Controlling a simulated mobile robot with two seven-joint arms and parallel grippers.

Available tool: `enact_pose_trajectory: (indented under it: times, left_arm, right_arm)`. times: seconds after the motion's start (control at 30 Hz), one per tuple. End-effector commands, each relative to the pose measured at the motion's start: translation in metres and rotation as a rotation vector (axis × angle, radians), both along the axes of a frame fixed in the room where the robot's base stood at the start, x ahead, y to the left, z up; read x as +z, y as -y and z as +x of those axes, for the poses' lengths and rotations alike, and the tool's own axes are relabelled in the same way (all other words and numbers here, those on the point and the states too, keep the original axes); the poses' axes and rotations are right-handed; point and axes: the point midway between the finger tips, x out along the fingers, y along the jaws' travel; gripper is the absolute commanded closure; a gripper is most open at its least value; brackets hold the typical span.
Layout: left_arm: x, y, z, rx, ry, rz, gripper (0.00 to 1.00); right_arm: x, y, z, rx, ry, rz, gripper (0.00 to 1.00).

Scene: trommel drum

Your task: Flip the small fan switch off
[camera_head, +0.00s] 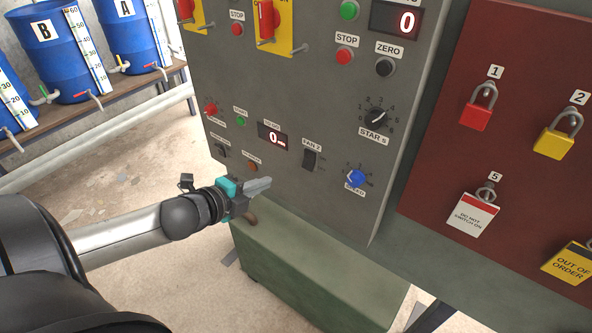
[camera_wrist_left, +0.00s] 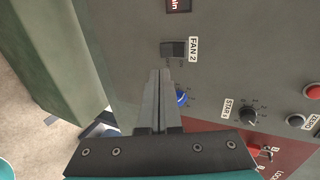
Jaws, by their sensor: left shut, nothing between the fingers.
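A small black rocker switch (camera_head: 309,160) labelled FAN 2 sits low on the grey control panel (camera_head: 330,100). In the left wrist view the switch (camera_wrist_left: 173,50) lies just beyond my fingertips, beside its label. Whether it is on or off I cannot tell. My left gripper (camera_head: 268,184) is shut and empty, below and left of the switch in the head view. Its closed fingers (camera_wrist_left: 160,73) point toward the switch in the wrist view, with no clear contact. Another black switch (camera_head: 220,151) sits further left on the panel. My right gripper is not in view.
A blue speed knob (camera_head: 355,178) is right of the switch, and a brown button (camera_head: 252,167) is left of it. A green box-like base (camera_head: 310,260) juts out below the panel. A red board with padlocks (camera_head: 510,130) stands right. Blue barrels (camera_head: 65,50) stand behind left.

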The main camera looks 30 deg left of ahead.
Motion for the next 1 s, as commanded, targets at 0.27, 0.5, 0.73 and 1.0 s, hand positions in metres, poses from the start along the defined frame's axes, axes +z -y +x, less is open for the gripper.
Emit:
enact_pose_trajectory:
  times: [0.27, 0.5, 0.73, 1.0]
  left_arm:
    - [0.0, 0.0, 0.0, 0.0, 0.0, 0.001, 1.0]
    - [-0.003, 0.0, 0.007, 0.001, 0.002, 0.0, 1.0]
    - [-0.012, 0.002, 0.027, 0.001, 0.002, 0.0, 1.0]
    - [-0.024, 0.003, 0.052, 0.003, 0.002, -0.001, 1.0]
  right_arm:
    - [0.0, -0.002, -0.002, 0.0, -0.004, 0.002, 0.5]
    - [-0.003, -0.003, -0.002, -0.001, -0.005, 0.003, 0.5]
    - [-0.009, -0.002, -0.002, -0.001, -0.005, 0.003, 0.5]
    - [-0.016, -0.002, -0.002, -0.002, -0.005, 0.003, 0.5]
